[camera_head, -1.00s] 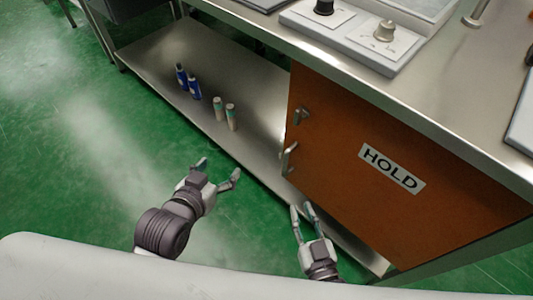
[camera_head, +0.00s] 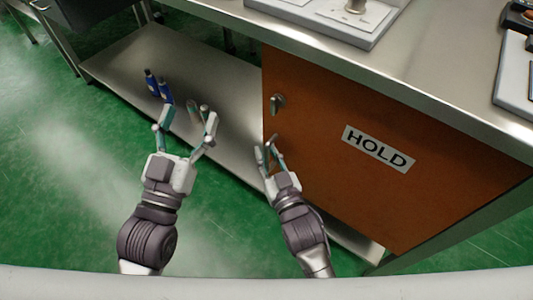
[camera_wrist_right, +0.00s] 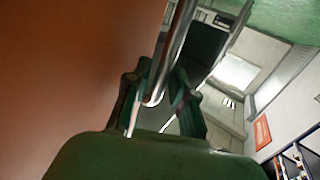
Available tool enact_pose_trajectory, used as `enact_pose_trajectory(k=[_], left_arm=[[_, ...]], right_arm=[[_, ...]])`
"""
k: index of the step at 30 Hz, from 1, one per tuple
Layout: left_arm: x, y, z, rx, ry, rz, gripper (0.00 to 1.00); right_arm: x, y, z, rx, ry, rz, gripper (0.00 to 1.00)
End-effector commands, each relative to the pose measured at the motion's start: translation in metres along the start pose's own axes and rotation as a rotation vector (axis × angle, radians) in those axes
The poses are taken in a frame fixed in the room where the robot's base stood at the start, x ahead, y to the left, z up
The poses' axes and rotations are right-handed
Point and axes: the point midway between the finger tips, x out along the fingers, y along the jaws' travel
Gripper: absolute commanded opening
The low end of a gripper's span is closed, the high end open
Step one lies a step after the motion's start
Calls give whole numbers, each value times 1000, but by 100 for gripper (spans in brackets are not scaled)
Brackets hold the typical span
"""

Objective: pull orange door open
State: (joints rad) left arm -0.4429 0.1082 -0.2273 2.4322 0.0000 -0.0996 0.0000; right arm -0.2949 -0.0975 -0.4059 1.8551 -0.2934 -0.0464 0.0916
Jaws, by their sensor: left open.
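The orange door (camera_head: 340,190) bears a white HOLD label (camera_head: 378,148) and looks shut in the cabinet front. My right gripper (camera_head: 266,146) is at the door's left edge, over the place of its lower handle. In the right wrist view, a shiny metal handle (camera_wrist_right: 172,50) passes between the two fingers of the right gripper (camera_wrist_right: 160,82). The fingers are partly apart, and I cannot tell whether they press on it. My left gripper (camera_head: 187,115) is open and empty, left of the door above the lower shelf.
A small metal latch (camera_head: 277,103) is at the door's upper left. Blue bottles (camera_head: 158,86) stand on the lower shelf (camera_head: 150,50), and a pale bottle is largely hidden by my left gripper. The steel worktop (camera_head: 420,70) overhangs the door. Green floor (camera_head: 60,180) at left is clear.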

Motion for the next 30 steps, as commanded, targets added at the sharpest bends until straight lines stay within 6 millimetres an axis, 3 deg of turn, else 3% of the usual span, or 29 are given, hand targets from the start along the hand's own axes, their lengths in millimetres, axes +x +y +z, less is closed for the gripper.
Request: enact_pose_trajectory(k=[10, 15, 30], left_arm=[[0, 1, -5, -1, 28, 1, 75], [0, 1, -5, -1, 28, 1, 75], [1, 0, -2, -1, 4, 1, 75]], right_arm=[[4, 0, 0, 0, 0, 0, 24], [4, 0, 0, 0, 0, 0, 0], [3, 0, -1, -1, -1, -3, 0]])
